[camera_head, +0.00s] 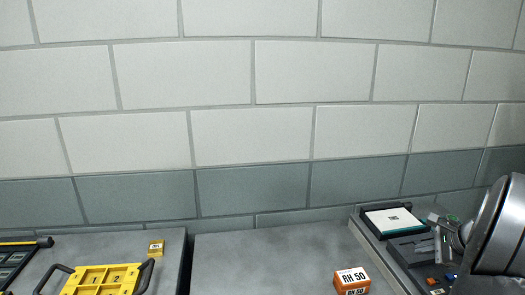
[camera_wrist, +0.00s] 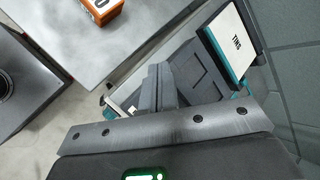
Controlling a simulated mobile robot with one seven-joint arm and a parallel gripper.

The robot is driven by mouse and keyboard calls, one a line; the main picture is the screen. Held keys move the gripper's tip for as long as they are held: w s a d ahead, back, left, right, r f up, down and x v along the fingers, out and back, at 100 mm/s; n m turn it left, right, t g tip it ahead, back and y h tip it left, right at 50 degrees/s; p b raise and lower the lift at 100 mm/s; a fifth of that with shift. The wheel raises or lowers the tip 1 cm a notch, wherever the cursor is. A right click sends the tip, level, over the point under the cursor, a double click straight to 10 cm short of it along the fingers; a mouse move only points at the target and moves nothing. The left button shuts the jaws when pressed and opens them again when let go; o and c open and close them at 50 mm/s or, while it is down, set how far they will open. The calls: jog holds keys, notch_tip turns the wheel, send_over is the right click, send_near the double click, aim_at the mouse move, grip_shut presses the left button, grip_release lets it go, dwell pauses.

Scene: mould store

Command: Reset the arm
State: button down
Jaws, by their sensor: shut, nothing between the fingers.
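My gripper (camera_wrist: 160,72) shows in the wrist view with its two dark fingers together and nothing between them. It is above the bench area by a dark tray and the white TINS board (camera_wrist: 230,42). In the head view my arm comes in from the right edge and my gripper is low over the right-hand bench, in front of the TINS board (camera_head: 393,219). Whether the fingers touch anything below cannot be told.
An orange RH 50 box (camera_head: 351,281) sits on the grey bench left of my gripper; it also shows in the wrist view (camera_wrist: 101,8). A block wall (camera_head: 250,130) stands behind.

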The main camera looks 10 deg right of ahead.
jog(key=s+a+r+n+g, duration=0.15)
jog(key=a+n, duration=0.25)
jog(key=a, duration=0.4)
jog(key=a+r+n+g, duration=0.1)
jog(key=a+r+n, duration=0.2)
jog(key=a, duration=0.6)
jog(key=s+a+r+n+g, duration=0.1)
jog(key=a+r+n, duration=0.25)
jog(key=a, duration=0.45)
jog(key=s+a+n+t+h, duration=0.1)
jog(key=s+a+n+h, duration=0.1)
jog(key=s+a+n, duration=0.9)
jog(key=s+a, duration=0.2)
jog(key=s, duration=0.1)
jog(key=shift+a+f, duration=0.15)
jog(key=shift+f, duration=0.1)
jog(key=c, duration=2.1)
grip_release()
jog(key=shift+s+n, duration=0.1)
jog(key=shift+n, duration=0.15)
jog(key=shift+c, duration=0.2)
